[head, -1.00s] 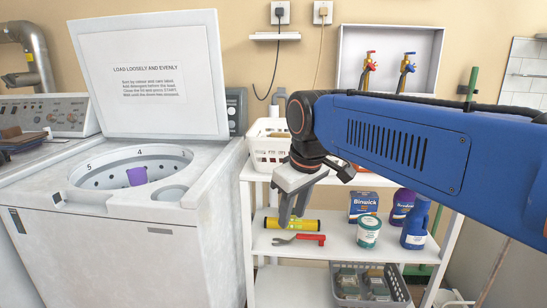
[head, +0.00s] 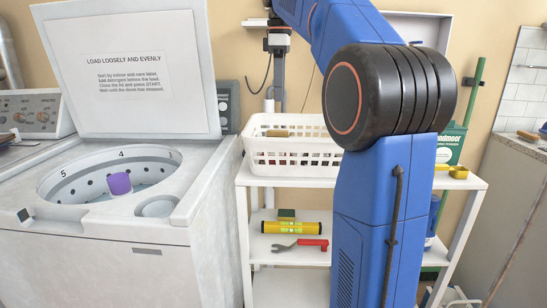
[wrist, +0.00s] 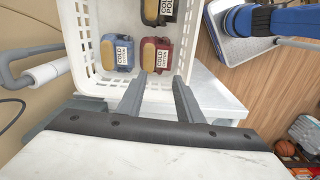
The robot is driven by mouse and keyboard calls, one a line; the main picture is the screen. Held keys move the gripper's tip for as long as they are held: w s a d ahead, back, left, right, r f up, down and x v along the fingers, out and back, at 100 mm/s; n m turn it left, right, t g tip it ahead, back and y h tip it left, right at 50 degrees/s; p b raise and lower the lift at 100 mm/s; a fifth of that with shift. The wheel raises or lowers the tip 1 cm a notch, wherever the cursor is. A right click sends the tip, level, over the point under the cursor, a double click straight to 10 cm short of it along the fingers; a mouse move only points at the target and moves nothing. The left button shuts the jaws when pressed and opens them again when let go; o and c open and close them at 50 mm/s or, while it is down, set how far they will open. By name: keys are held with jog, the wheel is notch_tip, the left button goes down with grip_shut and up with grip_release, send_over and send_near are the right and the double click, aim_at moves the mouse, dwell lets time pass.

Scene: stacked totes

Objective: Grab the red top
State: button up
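A dark red folded item (wrist: 160,57) with a tan top and a white "COLD" label lies in the white basket (wrist: 88,45) in the wrist view. A blue-grey item (wrist: 117,55) with a similar label lies left of it. My gripper (wrist: 160,84) is open and empty. Its two fingers point towards the red item, over the basket's near edge, apart from each other. In the head view the basket (head: 312,163) stands on the top shelf. Its contents are mostly hidden there, and my arm covers its right end.
A black labelled item (wrist: 158,10) is also in the basket. The washer (head: 110,240) with its lid up stands left, a purple item (head: 119,183) in its drum. Lower down are a yellow level (head: 290,227) and a red-handled wrench (head: 300,245).

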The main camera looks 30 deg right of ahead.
jog(key=shift+n, duration=0.4)
jog(key=w+f, duration=0.1)
jog(key=f, duration=0.2)
jog(key=d+f, duration=0.1)
jog(key=f, duration=0.3)
jog(key=w+f, duration=0.1)
jog(key=f, duration=0.2)
jog(key=shift+w+d+f, duration=0.3)
jog(key=shift+d+f, duration=0.05)
jog(key=shift+d, duration=0.05)
jog(key=shift+w+a+f, duration=0.1)
jog(key=shift+w+f, duration=0.05)
jog(key=shift+f, duration=1.25)
jog(key=shift+w+f, duration=0.15)
jog(key=shift+f, duration=1.2)
grip_shut()
